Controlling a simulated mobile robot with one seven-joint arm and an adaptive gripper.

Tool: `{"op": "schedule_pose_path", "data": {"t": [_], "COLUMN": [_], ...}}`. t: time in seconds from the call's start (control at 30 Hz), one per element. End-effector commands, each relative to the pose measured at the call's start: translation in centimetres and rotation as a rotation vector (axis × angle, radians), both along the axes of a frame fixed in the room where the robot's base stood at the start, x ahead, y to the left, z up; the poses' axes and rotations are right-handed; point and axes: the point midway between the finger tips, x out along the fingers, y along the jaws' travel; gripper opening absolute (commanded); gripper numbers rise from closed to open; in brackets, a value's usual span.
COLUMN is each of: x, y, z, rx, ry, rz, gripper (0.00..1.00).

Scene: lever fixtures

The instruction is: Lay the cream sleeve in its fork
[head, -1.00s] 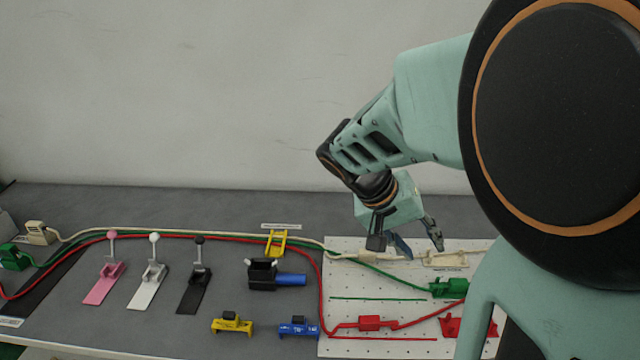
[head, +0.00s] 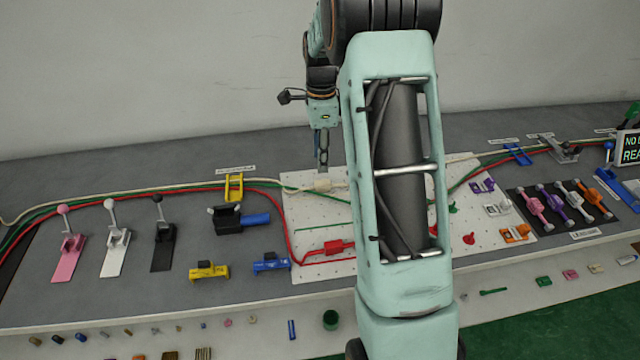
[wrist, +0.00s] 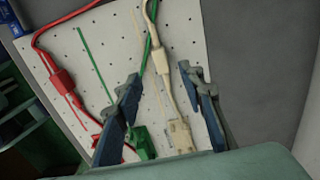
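The cream sleeve (wrist: 160,70) is a thicker block on the cream cable. It lies over the white pegboard (wrist: 190,35), between the spread fingers of my gripper (wrist: 163,78) in the wrist view, with gaps on both sides. The cream fork (wrist: 182,136) is nearer the wrist camera, in line with the cable, and the sleeve is apart from it. In the head view the sleeve (head: 322,184) shows just below my gripper (head: 322,168). There my arm hides the fork. My gripper is open and empty.
A green fork (wrist: 143,143) and green cable sit beside the cream ones. A red sleeve (head: 338,247) on a red cable lies toward the front of the board. A yellow bracket (head: 234,187) and black fixture (head: 228,219) stand left of the board.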

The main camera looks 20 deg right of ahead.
Motion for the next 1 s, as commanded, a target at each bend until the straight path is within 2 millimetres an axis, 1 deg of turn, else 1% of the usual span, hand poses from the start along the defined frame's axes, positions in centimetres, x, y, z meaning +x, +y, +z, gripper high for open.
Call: {"op": "schedule_pose_path", "data": {"t": [0.03, 0.1, 0.2, 0.37, 0.6, 0.7, 0.8, 0.97, 1.0], "x": [-0.1, -0.1, -0.1, -0.1, -0.2, -0.1, -0.1, -0.1, -0.1], "y": [0.0, 0.0, 0.0, -0.1, -0.5, -0.5, -0.4, -0.4, -0.4], "z": [-1.1, -2.2, -3.5, -4.5, -8.0, -8.9, -9.3, -9.3, -9.3], "rx": [0.001, 0.0, -0.001, -0.002, -0.002, -0.002, -0.002, -0.002, -0.002], "ry": [0.005, 0.004, 0.003, 0.004, 0.004, 0.002, 0.0, 0.0, 0.0], "rz": [0.001, 0.002, 0.005, 0.005, 0.006, 0.006, 0.006, 0.006, 0.006], "gripper": [0.36, 0.36, 0.36, 0.36, 0.36, 0.36, 0.36, 0.36, 0.34]}}
